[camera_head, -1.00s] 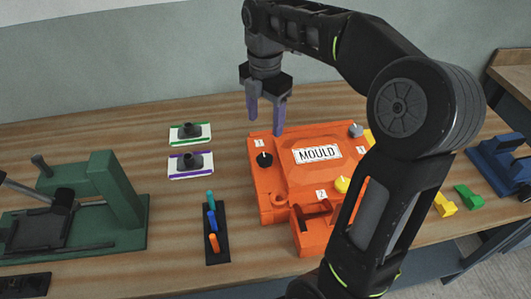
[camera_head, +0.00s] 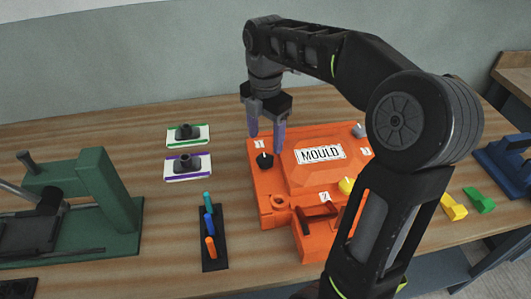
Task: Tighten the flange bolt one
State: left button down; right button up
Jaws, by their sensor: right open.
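The orange mould (camera_head: 322,176) with a "MOULD" label sits on the wooden table. A black bolt knob (camera_head: 265,160) stands on its left flange beside a white tag marked 1 (camera_head: 259,144). A yellow knob (camera_head: 346,186) is near the tag marked 2 (camera_head: 324,197), and a grey knob (camera_head: 359,130) is at the back right corner. My left gripper does not show.
A green clamp fixture (camera_head: 110,190) stands at left. Two white-and-coloured plates with dark knobs (camera_head: 187,133) lie behind a black rack (camera_head: 215,255) of coloured pegs. Yellow (camera_head: 454,207) and green (camera_head: 480,200) blocks and a blue fixture (camera_head: 505,160) are at right.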

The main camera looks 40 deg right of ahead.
aim_at(266, 158)
notch_tip(266, 158, down, 6)
jog(key=shift+f, duration=0.15)
dwell(0.3)
grip_shut()
dwell(0.5)
